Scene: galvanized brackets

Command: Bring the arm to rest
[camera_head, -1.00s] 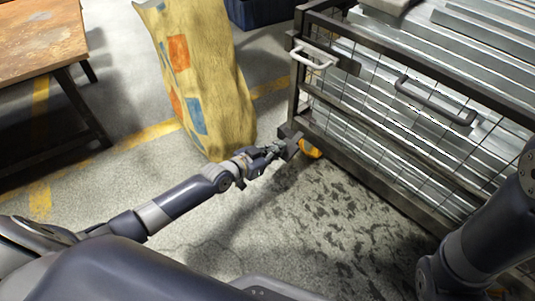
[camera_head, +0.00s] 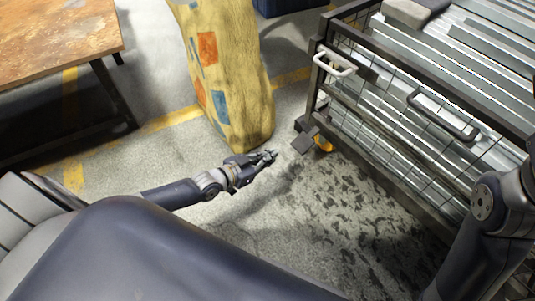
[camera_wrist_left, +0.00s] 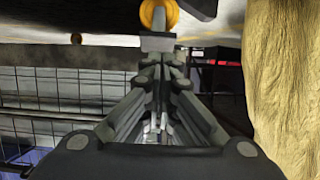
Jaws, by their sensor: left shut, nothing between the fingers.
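My left gripper (camera_head: 271,155) is shut and empty in the head view. It hangs over the concrete floor, between the yellow sack and the near left corner of the wire-mesh cart. In the left wrist view the fingers of the left gripper (camera_wrist_left: 157,128) come together with nothing held between them. My right arm (camera_head: 487,235) enters at the lower right of the head view, beside the cart. Its gripper is out of the picture.
A tall yellow sack (camera_head: 232,85) stands just behind the left gripper. The mesh cart (camera_head: 385,125) holds galvanized metal pieces and has an orange-yellow caster (camera_head: 323,144). A rusty-topped table (camera_head: 55,38) is at upper left. Stained floor (camera_head: 335,215) in front of the cart is clear.

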